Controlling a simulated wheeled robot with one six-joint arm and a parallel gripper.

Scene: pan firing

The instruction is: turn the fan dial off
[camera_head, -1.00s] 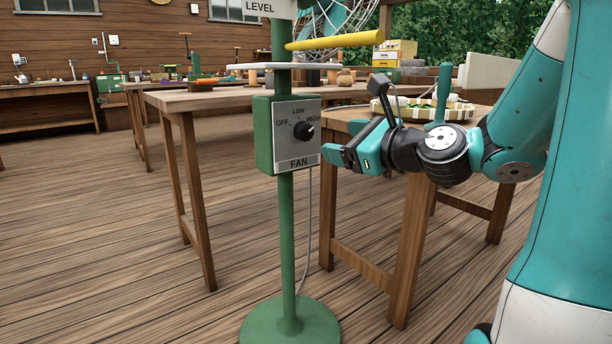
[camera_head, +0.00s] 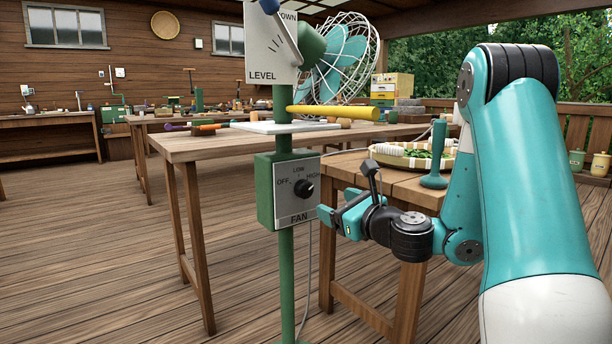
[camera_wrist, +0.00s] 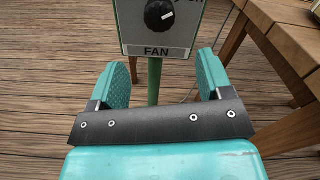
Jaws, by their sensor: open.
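The fan dial (camera_head: 303,189) is a round black knob on a grey plate lettered OFF, LOW, HIGH and FAN. Its white mark points up and right, toward HIGH. The plate is on a green control box (camera_head: 265,192) on a green post. My gripper (camera_head: 328,214) is just right of and below the dial, open and empty. In the wrist view the two teal fingers (camera_wrist: 162,78) are spread apart, with the dial (camera_wrist: 159,15) ahead of them near the top edge. The fingers look clear of the knob; the HIGH lettering is partly cut off there.
A LEVEL plate (camera_head: 270,45) with a lever tops the post, and a yellow bar (camera_head: 333,112) sticks out below it. A caged teal fan (camera_head: 345,55) stands behind.

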